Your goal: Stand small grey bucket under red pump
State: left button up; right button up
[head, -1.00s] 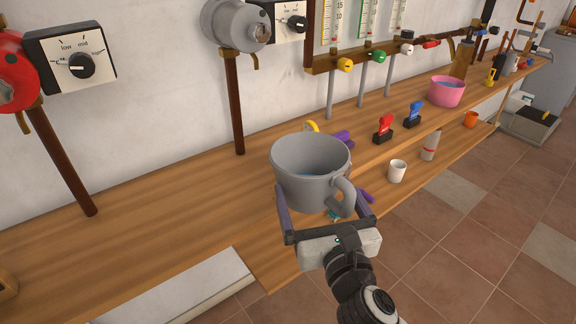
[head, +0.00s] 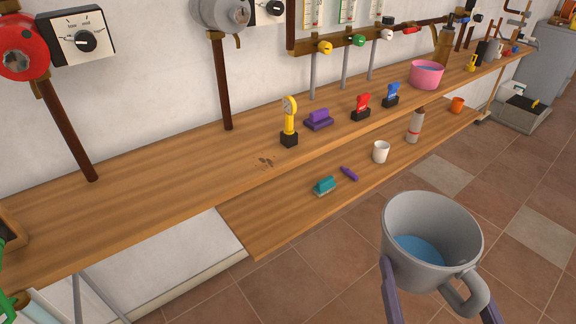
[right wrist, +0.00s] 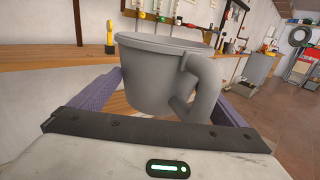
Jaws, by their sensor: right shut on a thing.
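The small grey bucket (head: 430,225) has a side handle and blue liquid inside. It is nearly upright in the air in front of the bench, at the lower right of the head view. My right gripper (head: 437,288) is shut on it, with purple fingers on either side. The bucket (right wrist: 160,75) also fills the middle of the right wrist view, with its handle on the right. The red pump (head: 20,52) is at the upper left of the head view, on a brown pipe that runs down to the bench, far from the bucket. My left gripper is not in view.
The wooden bench (head: 170,165) is clear below the red pump. A lower shelf (head: 260,225) holds a white cup (head: 380,151). A grey pump (head: 222,14) hangs above.

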aim_at(109, 208)
jog(key=z, duration=0.6)
jog(key=i, duration=0.85)
jog(key=u, duration=3)
